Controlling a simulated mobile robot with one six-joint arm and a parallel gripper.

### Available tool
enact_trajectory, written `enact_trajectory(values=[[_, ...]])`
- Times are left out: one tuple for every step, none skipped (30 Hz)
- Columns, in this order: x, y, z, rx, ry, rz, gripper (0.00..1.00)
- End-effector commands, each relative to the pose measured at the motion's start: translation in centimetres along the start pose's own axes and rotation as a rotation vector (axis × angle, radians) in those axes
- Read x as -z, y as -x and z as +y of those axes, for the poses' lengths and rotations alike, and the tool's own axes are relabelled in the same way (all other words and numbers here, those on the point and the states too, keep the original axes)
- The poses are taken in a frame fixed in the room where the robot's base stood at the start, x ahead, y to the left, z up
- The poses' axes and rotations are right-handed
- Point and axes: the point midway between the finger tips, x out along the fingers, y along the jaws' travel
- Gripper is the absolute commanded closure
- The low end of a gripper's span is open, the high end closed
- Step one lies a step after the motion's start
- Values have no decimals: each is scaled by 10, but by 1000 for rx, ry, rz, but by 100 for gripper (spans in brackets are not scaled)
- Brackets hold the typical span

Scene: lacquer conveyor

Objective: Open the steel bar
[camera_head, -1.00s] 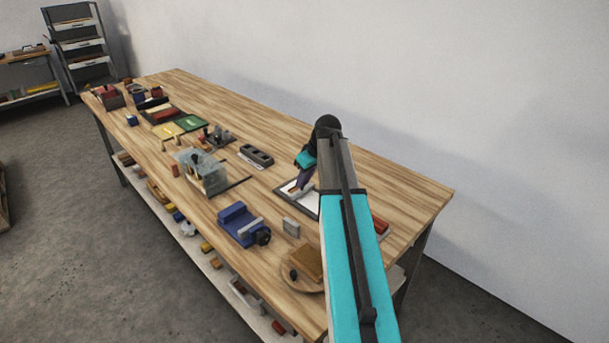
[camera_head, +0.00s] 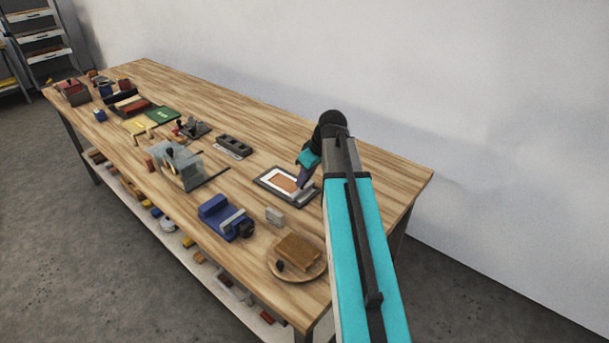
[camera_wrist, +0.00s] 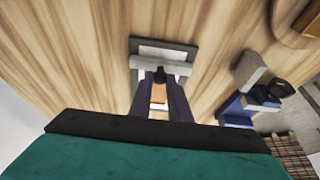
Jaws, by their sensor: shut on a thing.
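A framed panel (camera_head: 262,184) lies flat on the workbench, with a dark rim, a white border and an orange-brown middle. The steel bar (camera_head: 306,197) is a light grey strip lying across the panel's right end. In the wrist view the steel bar (camera_wrist: 143,61) runs crosswise over the frame, with a dark knob at its middle. My gripper (camera_head: 302,184) reaches down to the bar. In the wrist view the purple fingers of my gripper (camera_wrist: 160,80) are shut on the dark knob of the bar. The fingers and arm hide part of the panel.
A blue vise (camera_head: 222,217), a small grey block (camera_head: 274,216) and a round wooden board (camera_head: 318,271) with a brown block stand nearer the front edge. The bench (camera_head: 385,180) is bare behind the frame.

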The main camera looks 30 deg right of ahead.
Motion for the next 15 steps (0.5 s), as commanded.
enact_trajectory(values=[[1,1,4,-12,-1,0,100],[2,0,3,-12,1,0,100],[2,0,2,-12,2,0,100],[3,0,2,-13,3,0,100],[4,0,1,-13,4,0,100],[4,0,1,-13,6,0,77],[5,-1,0,-13,6,1,72],[5,-1,-1,-12,7,1,66],[6,-1,-2,-10,8,1,65],[6,-1,-2,-9,9,1,65],[6,-1,-3,-9,9,1,65],[6,-2,-3,-8,10,1,65],[6,-2,-4,-7,10,1,65],[7,-2,-4,-6,10,1,65],[7,-2,-4,-6,11,1,65]])
